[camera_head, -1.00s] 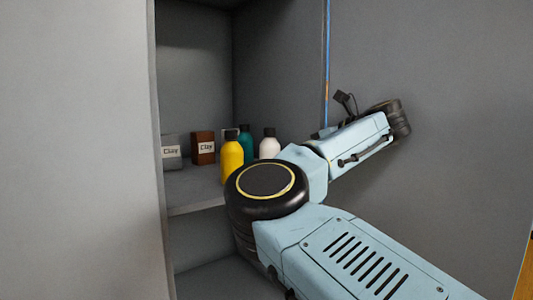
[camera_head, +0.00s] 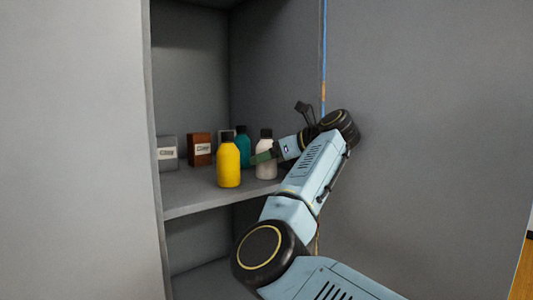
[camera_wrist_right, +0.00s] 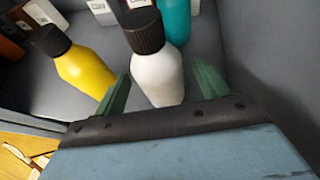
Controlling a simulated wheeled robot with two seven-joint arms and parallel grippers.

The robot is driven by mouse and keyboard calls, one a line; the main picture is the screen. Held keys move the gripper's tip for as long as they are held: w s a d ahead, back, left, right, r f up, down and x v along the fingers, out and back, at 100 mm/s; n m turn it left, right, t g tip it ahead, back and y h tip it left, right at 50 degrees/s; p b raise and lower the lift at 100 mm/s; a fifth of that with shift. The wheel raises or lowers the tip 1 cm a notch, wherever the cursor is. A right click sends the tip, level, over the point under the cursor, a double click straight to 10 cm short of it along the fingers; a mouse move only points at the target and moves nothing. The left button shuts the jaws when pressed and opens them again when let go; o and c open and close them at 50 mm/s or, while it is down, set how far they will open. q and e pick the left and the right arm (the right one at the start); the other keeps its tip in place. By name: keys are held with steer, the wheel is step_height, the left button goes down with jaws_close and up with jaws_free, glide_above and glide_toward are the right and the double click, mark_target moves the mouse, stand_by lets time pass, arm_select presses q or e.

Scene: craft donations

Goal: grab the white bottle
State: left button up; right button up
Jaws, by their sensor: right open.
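The white bottle (camera_head: 265,158) with a black cap stands upright on the cabinet shelf, right of the yellow bottle. My right gripper (camera_head: 268,157) reaches in from the right at the bottle's height. In the right wrist view the white bottle (camera_wrist_right: 157,70) stands between the two green fingers of my right gripper (camera_wrist_right: 158,88). The fingers are open, with a gap on the bottle's left and right sides. My left gripper is not in view.
A yellow bottle (camera_head: 229,164) stands close on the left and a teal bottle (camera_head: 243,148) behind. Clay boxes, one brown (camera_head: 200,149) and one grey (camera_head: 167,152), stand further left on the shelf (camera_head: 195,198). Grey cabinet walls bound the shelf on both sides.

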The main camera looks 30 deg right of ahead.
steer(key=shift+x, duration=0.95)
steer(key=shift+s+f, duration=0.1)
steer(key=shift+c, duration=0.3)
steer(key=c, duration=1.1)
